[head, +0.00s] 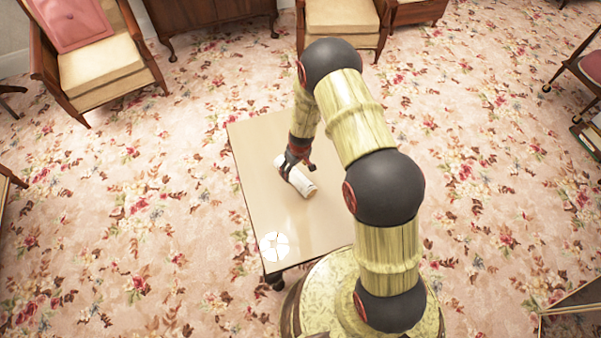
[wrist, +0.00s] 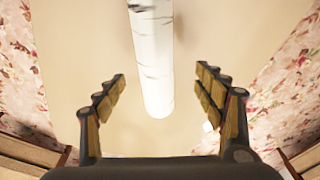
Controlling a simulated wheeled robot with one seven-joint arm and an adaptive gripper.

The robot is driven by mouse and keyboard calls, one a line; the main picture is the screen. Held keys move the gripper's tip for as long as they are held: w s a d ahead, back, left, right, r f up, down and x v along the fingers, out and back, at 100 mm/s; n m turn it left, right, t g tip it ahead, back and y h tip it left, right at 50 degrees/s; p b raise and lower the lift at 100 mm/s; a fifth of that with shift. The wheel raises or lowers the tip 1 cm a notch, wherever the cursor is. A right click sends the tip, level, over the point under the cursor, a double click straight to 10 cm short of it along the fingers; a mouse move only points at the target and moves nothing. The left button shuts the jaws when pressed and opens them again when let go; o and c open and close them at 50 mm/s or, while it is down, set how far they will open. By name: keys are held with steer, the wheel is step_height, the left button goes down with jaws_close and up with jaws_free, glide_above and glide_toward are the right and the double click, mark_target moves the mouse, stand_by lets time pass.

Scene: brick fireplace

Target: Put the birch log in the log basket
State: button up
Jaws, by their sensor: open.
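The birch log (head: 298,180), white with dark streaks, lies on a low beige table (head: 250,150). My gripper (head: 297,170) is over the log, pointing down at it. In the wrist view, the log (wrist: 152,60) runs from the top edge to between the fingers of my open gripper (wrist: 163,95). There is a gap on each side and neither finger touches it. I cannot tell how high the fingers are above the table. I see nothing that I can clearly name as the log basket.
A white round item (head: 274,246) lies at the table's near left corner. A wooden armchair with a pink cushion (head: 75,22) stands at the upper left, another chair (head: 342,18) at the top. Floral carpet is open around the table. A dark-edged object (head: 572,312) shows at lower right.

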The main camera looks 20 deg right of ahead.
mark_target(296, 173)
steer(key=shift+w+f+b, duration=0.15)
steer(key=shift+f+b, duration=0.15)
steer(key=shift+f, duration=0.4)
steer(key=shift+w+f+b, duration=0.15)
steer(key=shift+f+b, duration=0.1)
steer(key=shift+f, duration=0.45)
steer(key=f, duration=0.1)
steer(key=f+b, duration=0.1)
steer(key=f, duration=0.1)
steer(key=f+b, duration=0.1)
steer(key=f, duration=0.1)
steer(key=shift+w+d, duration=0.2)
steer(key=shift+w, duration=0.15)
steer(key=shift+r, duration=0.1)
steer(key=shift+c, duration=1.1)
steer(key=c, duration=1.5)
